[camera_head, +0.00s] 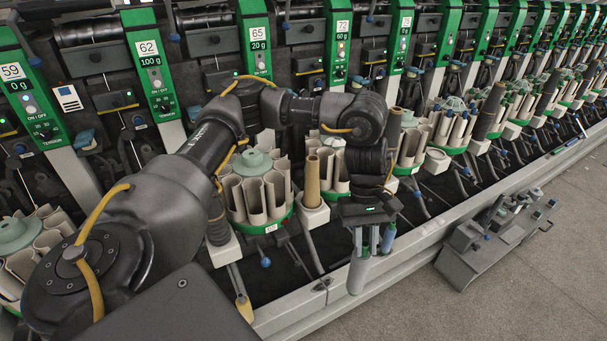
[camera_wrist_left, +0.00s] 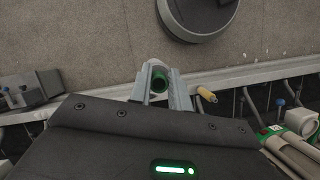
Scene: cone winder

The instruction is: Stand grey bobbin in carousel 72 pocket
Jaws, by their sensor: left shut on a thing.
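My left gripper (camera_head: 366,246) hangs over the front rail of the machine, pointing down. It is shut on the grey bobbin (camera_head: 357,276), which sticks out below the fingers, roughly upright. In the left wrist view the bobbin (camera_wrist_left: 158,80) sits between the two fingers, its dark green inside showing. The 72 panel (camera_head: 343,26) stands at the back. Carousels with pale pockets stand along the row: one left of the gripper (camera_head: 233,200), one partly behind my wrist, one to the right (camera_head: 412,150). Their number plates are too small to read. My right gripper is out of view.
A tan cone (camera_head: 312,180) stands on a post left of my gripper. Blue-tipped levers (camera_head: 265,262) stick out below the carousels. A grey tool stand (camera_head: 490,240) is on the floor at right. The floor in front of the rail (camera_head: 415,258) is otherwise clear.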

